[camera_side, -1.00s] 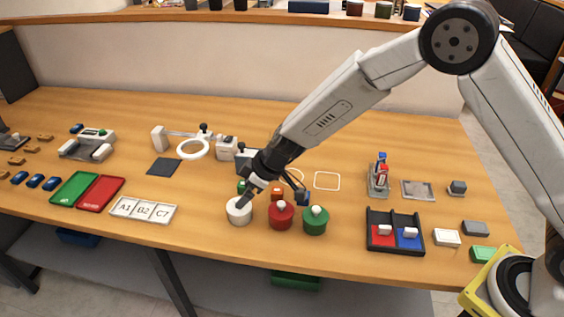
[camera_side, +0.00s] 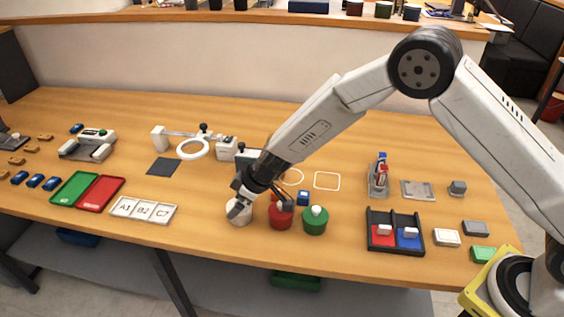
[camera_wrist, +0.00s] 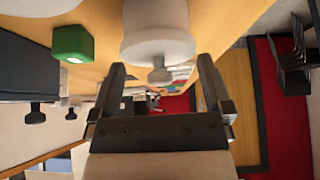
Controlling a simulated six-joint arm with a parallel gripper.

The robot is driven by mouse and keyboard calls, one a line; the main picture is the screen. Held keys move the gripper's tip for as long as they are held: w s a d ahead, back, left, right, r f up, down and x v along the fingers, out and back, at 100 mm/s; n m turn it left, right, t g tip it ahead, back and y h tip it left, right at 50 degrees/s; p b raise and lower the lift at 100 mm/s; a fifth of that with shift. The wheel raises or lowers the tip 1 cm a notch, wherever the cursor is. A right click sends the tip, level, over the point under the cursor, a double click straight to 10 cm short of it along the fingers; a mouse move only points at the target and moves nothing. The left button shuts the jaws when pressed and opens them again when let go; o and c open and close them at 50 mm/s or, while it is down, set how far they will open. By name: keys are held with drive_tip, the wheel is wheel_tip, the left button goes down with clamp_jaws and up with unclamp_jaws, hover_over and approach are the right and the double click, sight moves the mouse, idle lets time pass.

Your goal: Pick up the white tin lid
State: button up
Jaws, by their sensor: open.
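The white tin (camera_side: 238,218) stands near the front edge of the table, left of the red tin (camera_side: 280,217) and the green tin (camera_side: 315,222). Its white lid (camera_wrist: 158,47) with a small knob (camera_wrist: 160,75) shows at the top of the wrist view. My gripper (camera_side: 239,207) is at the top of the white tin and hides part of its lid in the side view. In the wrist view my gripper (camera_wrist: 160,66) is open, with the knob appearing between its two fingertips. I cannot tell whether the fingers touch the lid.
A green block (camera_wrist: 72,43) shows beside the white tin in the wrist view. A black tray (camera_side: 395,247) with red and blue compartments stands to the right. A card strip (camera_side: 142,210) marked A1, G2, C7 lies to the left. The table between strip and tin is clear.

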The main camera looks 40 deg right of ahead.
drive_tip(key=c, duration=0.8)
drive_tip(key=shift+r, duration=0.25)
drive_tip(key=shift+c, duration=0.3)
drive_tip(key=shift+r, duration=0.8)
drive_tip(key=s+d+r, duration=0.4)
drive_tip(key=s+r, duration=0.7)
drive_tip(key=s, duration=0.2)
drive_tip(key=shift+d, duration=0.4)
drive_tip(key=shift+s, duration=0.1)
